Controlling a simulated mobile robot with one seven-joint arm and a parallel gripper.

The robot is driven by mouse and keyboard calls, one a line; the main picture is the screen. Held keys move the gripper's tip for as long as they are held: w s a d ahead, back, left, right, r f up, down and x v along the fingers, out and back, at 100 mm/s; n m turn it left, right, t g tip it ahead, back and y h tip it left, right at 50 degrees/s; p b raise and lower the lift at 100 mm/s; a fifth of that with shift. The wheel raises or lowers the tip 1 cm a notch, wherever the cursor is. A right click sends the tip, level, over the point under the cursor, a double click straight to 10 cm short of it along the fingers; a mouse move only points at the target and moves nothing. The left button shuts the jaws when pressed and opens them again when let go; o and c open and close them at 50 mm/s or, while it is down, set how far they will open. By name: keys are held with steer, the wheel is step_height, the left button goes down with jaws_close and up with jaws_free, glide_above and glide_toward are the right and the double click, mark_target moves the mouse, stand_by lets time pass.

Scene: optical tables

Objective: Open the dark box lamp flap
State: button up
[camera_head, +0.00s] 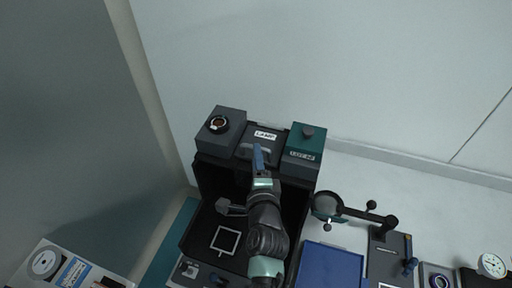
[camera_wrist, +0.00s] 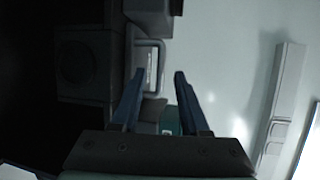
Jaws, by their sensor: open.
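The dark box (camera_head: 211,183) has an open, black interior. On its back top edge is the lamp flap (camera_head: 250,139) with a white "LAMP" label (camera_head: 265,135) and a grey handle along its lower edge. The flap looks closed. In the wrist view, a framed panel with a pale label (camera_wrist: 152,66), seemingly the flap, shows between and beyond my fingers. My gripper (camera_head: 259,148) is at the flap's front edge, its blue fingers overlapping the handle in the head view. In the wrist view my gripper (camera_wrist: 158,74) is open and empty. I cannot tell whether it touches the handle.
A grey block with a round port (camera_head: 220,125) stands left of the flap, and a teal block with a knob (camera_head: 306,143) right. A white square frame (camera_head: 225,241) lies inside the box. A lens mount (camera_head: 328,206) and blue panel (camera_head: 330,268) are at right.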

steer(key=shift+w+a+f+b, duration=0.1)
steer(key=shift+w+f+b, duration=0.1)
steer(key=shift+w, duration=0.95)
steer(key=shift+w+a+f+b, duration=0.1)
steer(key=shift+w+f+b, duration=0.1)
steer(key=shift+w, duration=0.95)
steer(key=shift+c, duration=0.3)
jaws_close()
